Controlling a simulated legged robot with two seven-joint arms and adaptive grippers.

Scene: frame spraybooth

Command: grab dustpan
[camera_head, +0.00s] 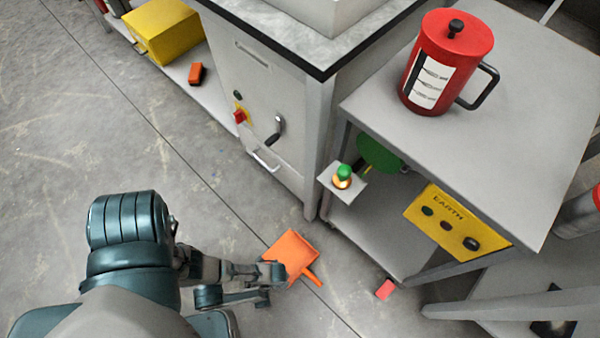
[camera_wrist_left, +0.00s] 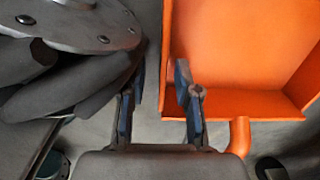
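The orange dustpan (camera_head: 289,252) lies on the concrete floor, its short handle (camera_head: 313,277) pointing to the lower right. My left gripper (camera_head: 268,277) is at the dustpan's lower left edge in the head view. In the left wrist view the gripper (camera_wrist_left: 160,78) is open, with nothing gripped between its fingers. There the dustpan pan (camera_wrist_left: 235,45) fills the upper right, and its handle (camera_wrist_left: 240,137) is just right of the right finger, outside the gap. The right finger overlaps the pan's corner; I cannot tell whether it touches. My right gripper is not in view.
A grey table (camera_head: 490,130) with a red jug (camera_head: 447,60) stands to the right, beside a grey cabinet (camera_head: 275,125). A pink block (camera_head: 384,289) lies on the floor right of the dustpan. A yellow box (camera_head: 165,32) sits on a low shelf. Floor at left is clear.

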